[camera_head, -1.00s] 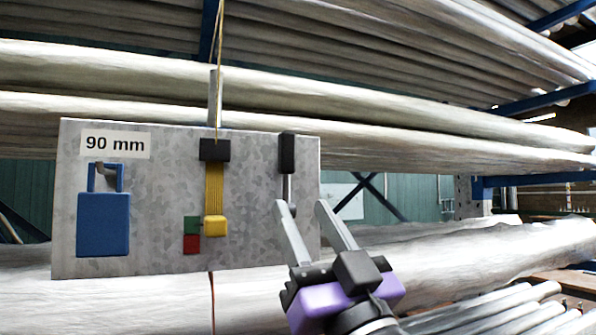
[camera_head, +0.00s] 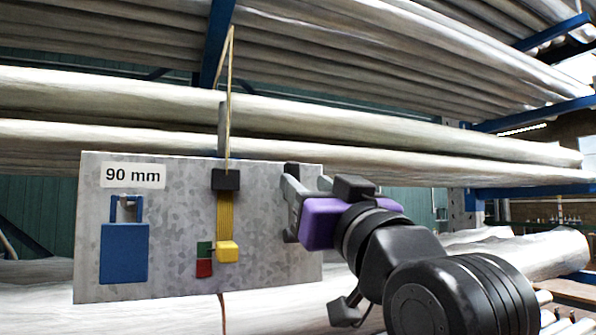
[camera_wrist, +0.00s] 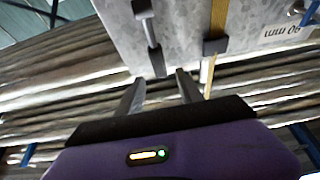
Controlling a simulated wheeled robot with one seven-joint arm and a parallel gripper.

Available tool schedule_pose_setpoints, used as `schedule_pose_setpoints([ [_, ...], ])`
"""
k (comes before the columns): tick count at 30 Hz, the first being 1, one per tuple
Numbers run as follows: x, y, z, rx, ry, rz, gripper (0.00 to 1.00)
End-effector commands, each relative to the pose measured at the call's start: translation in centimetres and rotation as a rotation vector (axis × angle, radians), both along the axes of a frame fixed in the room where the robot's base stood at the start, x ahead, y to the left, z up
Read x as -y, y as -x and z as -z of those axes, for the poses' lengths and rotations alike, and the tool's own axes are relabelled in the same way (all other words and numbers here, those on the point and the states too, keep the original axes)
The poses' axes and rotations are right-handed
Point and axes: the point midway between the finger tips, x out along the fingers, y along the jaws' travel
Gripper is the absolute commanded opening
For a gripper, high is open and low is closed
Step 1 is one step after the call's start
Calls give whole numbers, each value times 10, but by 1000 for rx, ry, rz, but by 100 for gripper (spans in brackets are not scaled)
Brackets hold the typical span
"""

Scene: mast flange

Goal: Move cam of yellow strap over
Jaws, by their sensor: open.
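The yellow strap (camera_head: 225,212) hangs on a grey metal plate (camera_head: 170,270), below a black block (camera_head: 226,180). At its lower end is a yellow block (camera_head: 228,251), probably the cam, beside a green patch (camera_head: 205,248) above a red patch (camera_head: 203,268). My gripper (camera_head: 290,204) is open at the plate's right side, turned sideways, right of the strap. In the wrist view, which is upside down, a grey rod (camera_wrist: 152,36) with dark ends lies just ahead of the fingertips (camera_wrist: 158,78). The strap (camera_wrist: 218,18) is to the right there; its yellow block is out of view.
A blue padlock (camera_head: 125,252) hangs at the plate's left under a "90 mm" label (camera_head: 133,175). A thin yellow cord (camera_head: 229,100) rises above the strap. Long wrapped bundles (camera_head: 400,140) lie on blue racking behind and above the plate.

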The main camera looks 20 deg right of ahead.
Motion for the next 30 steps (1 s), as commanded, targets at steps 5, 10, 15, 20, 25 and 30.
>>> schedule_pose_setpoints([
  [5, 0, -27, -13, -3, 0, 0, 44],
  [10, 0, -42, -19, 0, 0, 0, 44],
  [15, 0, -47, -20, 1, 0, 0, 44],
  [20, 0, -46, -20, 1, 0, 0, 44],
  [25, 0, -46, -20, 1, 0, 0, 16],
  [30, 0, -46, -20, 1, 0, 0, 0],
])
